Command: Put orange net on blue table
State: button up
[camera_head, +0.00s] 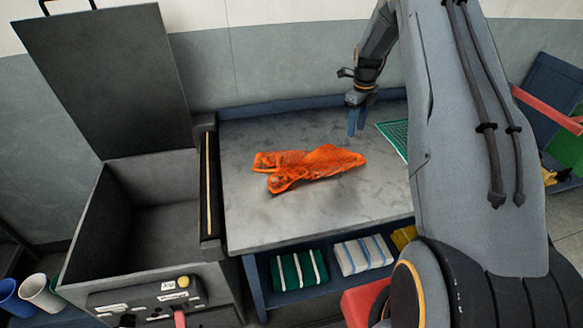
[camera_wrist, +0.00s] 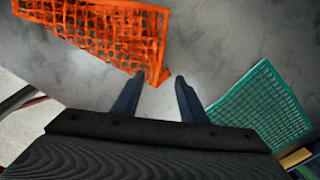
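The orange net (camera_head: 310,167) lies crumpled on the grey top of the blue-framed table (camera_head: 240,230) in the head view. It also shows in the wrist view (camera_wrist: 100,32) at the upper left, with one corner close to my fingertips. My gripper (camera_head: 357,122) is above the back part of the table, behind and right of the net. In the wrist view my gripper (camera_wrist: 156,82) has its two blue fingers apart with nothing between them.
A green net (camera_head: 394,135) lies right of my gripper, partly hidden by my arm; it also shows in the wrist view (camera_wrist: 262,108). An open grey box (camera_head: 95,240) with a raised lid (camera_head: 105,80) stands left. Folded striped cloths (camera_head: 299,269) lie on the lower shelf.

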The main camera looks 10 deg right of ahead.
jog(key=c, duration=0.4)
jog(key=shift+a, duration=0.3)
jog(key=c, duration=0.4)
jog(key=s+a+f, duration=0.1)
jog(key=s+a, duration=0.1)
jog(key=a, duration=0.5)
jog(key=s+a+f, duration=0.1)
jog(key=s+a, duration=0.2)
jog(key=a, duration=0.5)
jog(key=s+a+f, duration=0.1)
jog(key=s+a, duration=0.1)
jog(key=a, duration=0.6)
jog(key=shift+s+a+f, duration=0.15)
jog(key=shift+s, duration=0.05)
grip_shut()
jog(key=shift+a+f, duration=0.2)
jog(key=shift+f, duration=0.55)
jog(key=shift+a+f, duration=0.15)
jog(key=shift+f, duration=0.55)
jog(key=shift+s+f, duration=0.1)
jog(key=shift+f+b, duration=1.3)
jog(key=shift+f, duration=0.65)
notch_tip(320, 180, up, 9)
jog(key=p, duration=0.2)
jog(key=shift+p, duration=0.4)
